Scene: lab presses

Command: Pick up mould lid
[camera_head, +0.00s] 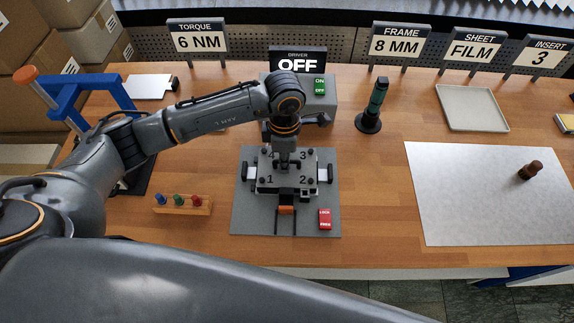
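The mould lid (285,183) is a grey plate with corner marks 1 to 4 and dark bolts. It lies flat on the mould fixture, on a dark grey base plate (250,215) at the middle of the table. My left gripper (286,164) points straight down at the middle of the lid, at or just above it. Its fingers are small and dark here, and I cannot tell whether they are closed on anything. The lid's centre is hidden under the gripper. My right gripper is not in view.
A red block (325,219) lies on the base plate. Left is a rack (183,205) of coloured pegs, behind is the driver box (319,98), and right are a dark green tool (372,105) on a stand and a white sheet (480,200). A blue frame (90,90) stands far left.

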